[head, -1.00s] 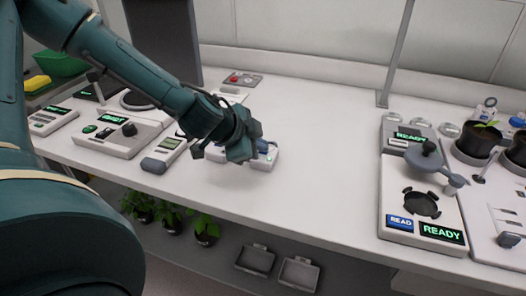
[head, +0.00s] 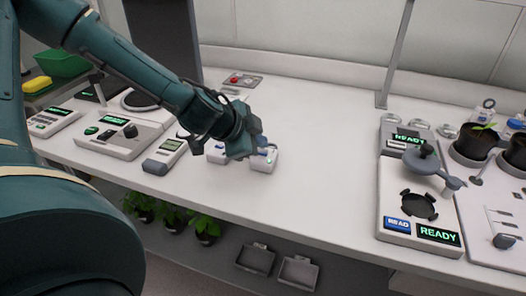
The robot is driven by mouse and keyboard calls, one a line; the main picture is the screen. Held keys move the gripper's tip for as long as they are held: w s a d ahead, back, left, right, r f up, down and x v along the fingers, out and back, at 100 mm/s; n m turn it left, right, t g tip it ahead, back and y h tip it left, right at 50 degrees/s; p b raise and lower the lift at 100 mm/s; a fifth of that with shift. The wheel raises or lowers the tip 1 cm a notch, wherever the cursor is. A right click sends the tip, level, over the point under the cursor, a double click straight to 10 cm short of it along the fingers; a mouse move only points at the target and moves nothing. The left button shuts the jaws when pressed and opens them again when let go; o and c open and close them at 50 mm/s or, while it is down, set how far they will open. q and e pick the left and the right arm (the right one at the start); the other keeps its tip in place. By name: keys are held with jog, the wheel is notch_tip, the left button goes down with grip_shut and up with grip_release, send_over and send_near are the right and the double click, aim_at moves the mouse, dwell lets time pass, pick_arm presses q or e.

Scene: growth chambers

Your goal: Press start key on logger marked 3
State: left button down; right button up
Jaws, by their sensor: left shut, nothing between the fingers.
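My left gripper (head: 249,148) is shut, with nothing visible in its fingers. It hangs over small white boxes on the bench that look like loggers. One white logger (head: 264,162) with a small green light is just right of and below the fingertips, partly covered by them. Another white logger (head: 217,154) shows left of the gripper, partly hidden by the wrist. I cannot read a number on either, and I cannot tell whether the fingertips touch the right one. My right gripper is not in view.
A grey handheld meter (head: 165,157) lies left of the loggers, beside a console with a knob (head: 125,138). A reader marked READ and READY (head: 420,215) and plant pots stand at the right. The middle of the bench (head: 320,150) is clear. Trays and plants sit below.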

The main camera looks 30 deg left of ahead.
pick_arm(q)
jog(key=shift+r+p, duration=2)
jog(key=shift+r, duration=0.5)
jog(key=shift+f, duration=0.1)
